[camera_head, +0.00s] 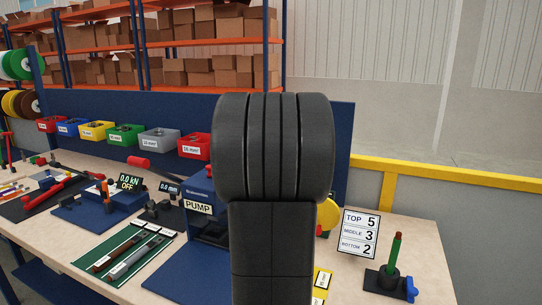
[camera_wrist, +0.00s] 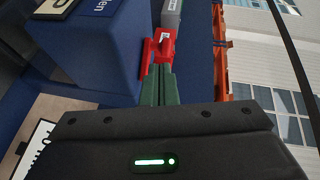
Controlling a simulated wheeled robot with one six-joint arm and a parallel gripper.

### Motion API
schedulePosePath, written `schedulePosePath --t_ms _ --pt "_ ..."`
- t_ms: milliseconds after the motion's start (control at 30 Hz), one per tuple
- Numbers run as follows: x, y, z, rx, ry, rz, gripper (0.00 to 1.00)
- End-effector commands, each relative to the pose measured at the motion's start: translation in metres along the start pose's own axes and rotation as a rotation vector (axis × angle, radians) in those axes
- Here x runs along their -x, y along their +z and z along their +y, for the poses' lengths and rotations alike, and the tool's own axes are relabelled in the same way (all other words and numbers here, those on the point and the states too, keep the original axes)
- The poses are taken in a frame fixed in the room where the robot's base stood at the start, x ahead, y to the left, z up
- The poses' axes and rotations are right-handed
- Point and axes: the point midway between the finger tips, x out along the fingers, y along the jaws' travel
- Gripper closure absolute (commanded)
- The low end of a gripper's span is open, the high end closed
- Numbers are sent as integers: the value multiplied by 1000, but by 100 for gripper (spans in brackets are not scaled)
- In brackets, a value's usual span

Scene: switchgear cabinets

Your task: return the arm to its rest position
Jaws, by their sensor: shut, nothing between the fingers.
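My arm (camera_head: 272,165) stands upright and large in the middle of the head view. It hides my gripper there, along with part of the bench behind it. In the wrist view my gripper (camera_wrist: 157,85) shows as two narrow green fingers side by side above its dark body. The fingers are shut with nothing between them. A red bin (camera_wrist: 163,47) appears beyond the fingertips, and a large blue housing (camera_wrist: 98,48) is to their left. I cannot tell the distance to either.
The workbench (camera_head: 425,238) carries a blue pump unit (camera_head: 205,235), a row of coloured bins (camera_head: 126,134), a number sign (camera_head: 360,234) and a green-handled post (camera_head: 394,256). A yellow rail (camera_head: 455,178) runs behind at right. Shelves (camera_head: 165,45) with boxes stand at the back.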

Motion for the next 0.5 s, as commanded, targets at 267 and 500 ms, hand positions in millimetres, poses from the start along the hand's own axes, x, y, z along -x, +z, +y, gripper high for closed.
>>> schedulePosePath --t_ms 267,500 --pt "11 -16 -1 23 -41 -103 100" --pt "49 -43 2 23 -40 -100 100"
